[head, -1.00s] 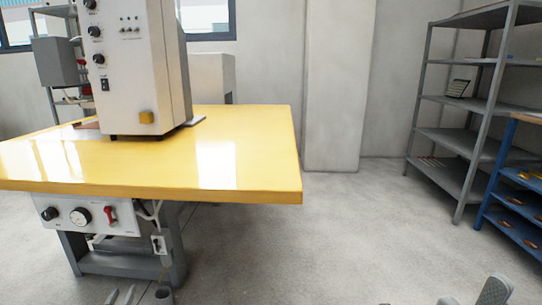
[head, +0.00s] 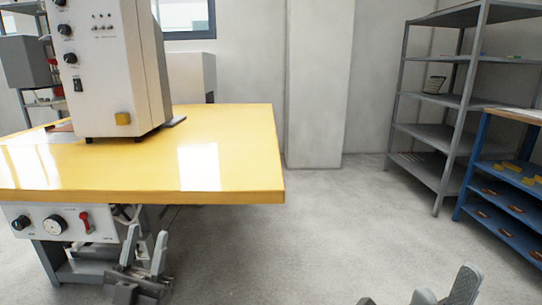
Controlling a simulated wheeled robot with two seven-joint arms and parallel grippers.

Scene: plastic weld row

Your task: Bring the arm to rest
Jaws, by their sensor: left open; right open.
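My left gripper (head: 146,262) shows at the bottom left of the head view, in front of the welding machine's lower frame. Its two fingers point up and stand apart, with nothing between them. My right gripper (head: 442,297) shows at the bottom edge, right of the middle. Its fingers are apart and empty, and its lower part is cut off by the frame. Neither gripper appears to touch anything.
A welding machine (head: 105,65) stands on a yellow table (head: 225,160) at the left, with a control panel (head: 55,224) below. A grey shelf (head: 440,135) and a blue rack (head: 505,196) stand at the right. The floor (head: 330,220) between is clear.

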